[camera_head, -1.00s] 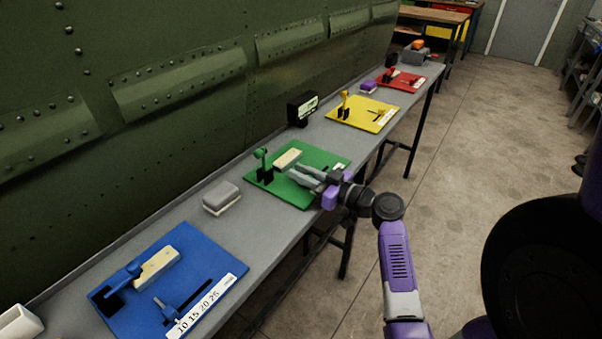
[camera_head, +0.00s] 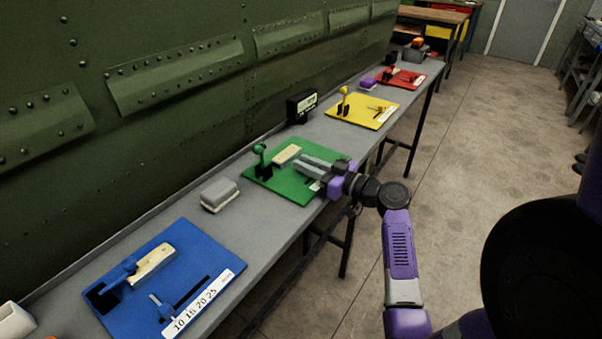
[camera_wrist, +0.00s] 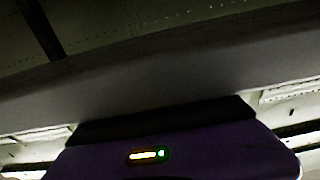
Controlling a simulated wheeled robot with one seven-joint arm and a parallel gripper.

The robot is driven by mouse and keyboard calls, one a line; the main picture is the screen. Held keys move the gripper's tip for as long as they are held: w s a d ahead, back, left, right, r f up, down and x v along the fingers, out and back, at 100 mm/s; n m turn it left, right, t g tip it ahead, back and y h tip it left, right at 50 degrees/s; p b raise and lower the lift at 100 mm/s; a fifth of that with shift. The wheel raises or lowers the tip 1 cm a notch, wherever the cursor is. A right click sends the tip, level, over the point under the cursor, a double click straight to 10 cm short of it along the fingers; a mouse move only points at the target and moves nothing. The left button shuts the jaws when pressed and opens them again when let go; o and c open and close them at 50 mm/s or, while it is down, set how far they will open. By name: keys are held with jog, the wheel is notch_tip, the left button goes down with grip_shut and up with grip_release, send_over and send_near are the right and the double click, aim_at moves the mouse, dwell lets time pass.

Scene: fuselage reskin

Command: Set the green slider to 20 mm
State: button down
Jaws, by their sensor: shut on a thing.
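The green board (camera_head: 270,184) lies on the grey bench, with a green upright clamp (camera_head: 262,158) at its left and a cream block (camera_head: 286,154) near its back. My gripper (camera_head: 308,165) is low over the right part of the board, its grey fingers pointing left. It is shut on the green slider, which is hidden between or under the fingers. A bit of the white scale label (camera_head: 314,186) shows beside the fingers. Its numbers and the slider's position on it cannot be read. The wrist view is dark and shows mostly my own gripper body, not the slider.
A blue board (camera_head: 150,300) with its own slider and scale lies nearer, and a grey-white block (camera_head: 219,195) sits between the boards. A black display box (camera_head: 301,107) stands behind. Yellow (camera_head: 362,112) and red (camera_head: 404,79) boards lie farther along. The riveted green wall (camera_head: 180,75) borders the bench.

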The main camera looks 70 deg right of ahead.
jog(key=shift+s+d+b, duration=0.15)
jog(key=shift+d+b, duration=0.05)
jog(key=shift+d, duration=0.35)
jog(key=shift+s+d+b, duration=0.15)
jog(key=shift+d+b, duration=0.05)
jog(key=shift+d, duration=0.3)
jog(key=c, duration=1.3)
grip_release()
jog(key=shift+b+v, duration=0.45)
jog(key=shift+v, duration=3.45)
